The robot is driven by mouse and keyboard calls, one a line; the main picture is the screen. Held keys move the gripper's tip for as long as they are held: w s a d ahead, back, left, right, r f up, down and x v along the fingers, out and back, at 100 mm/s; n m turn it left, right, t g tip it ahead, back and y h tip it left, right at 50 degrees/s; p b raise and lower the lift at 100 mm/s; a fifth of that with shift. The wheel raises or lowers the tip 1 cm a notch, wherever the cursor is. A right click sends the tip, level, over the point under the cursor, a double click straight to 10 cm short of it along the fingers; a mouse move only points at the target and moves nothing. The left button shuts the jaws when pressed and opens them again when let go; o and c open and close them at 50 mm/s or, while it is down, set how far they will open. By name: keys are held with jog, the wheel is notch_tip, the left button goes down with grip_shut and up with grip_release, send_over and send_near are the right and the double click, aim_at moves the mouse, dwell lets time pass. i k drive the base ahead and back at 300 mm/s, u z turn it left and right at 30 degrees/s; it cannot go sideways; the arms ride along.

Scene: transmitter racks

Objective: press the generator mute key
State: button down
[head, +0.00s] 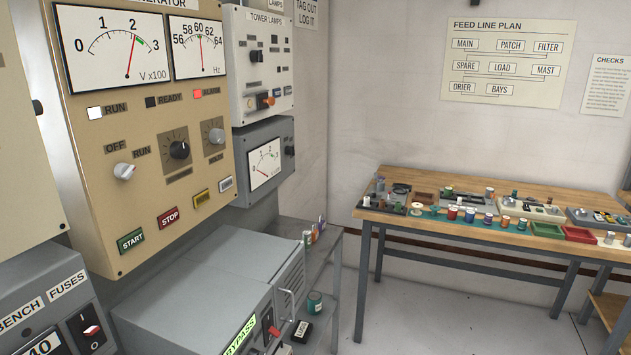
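The beige generator panel (90,150) hangs on the left wall, seen at an angle. Along its lower edge runs a row of keys: green START (131,239), red STOP (168,217), a yellow key (201,198) and a pale key (225,183). The small lettering on the yellow and pale keys is too small to read, so I cannot tell which is mute. The lamp beside ALARM (198,93) is red, the RUN lamp (95,112) is white and the READY lamp (151,102) is dark. My gripper is not in view.
A grey cabinet (215,275) marked BYPASS juts out below the panel, with a handle at its right. A bench fuses box (50,310) stands at lower left. A wooden workbench (590,185) with small parts is at right. Bare floor (440,310) lies between.

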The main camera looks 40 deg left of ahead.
aim_at(200, 199)
jog(key=u, duration=0.45)
jog(key=i, duration=1.05)
jog(key=u, duration=1.3)
jog(key=i, duration=0.4)
jog(key=u, duration=0.35)
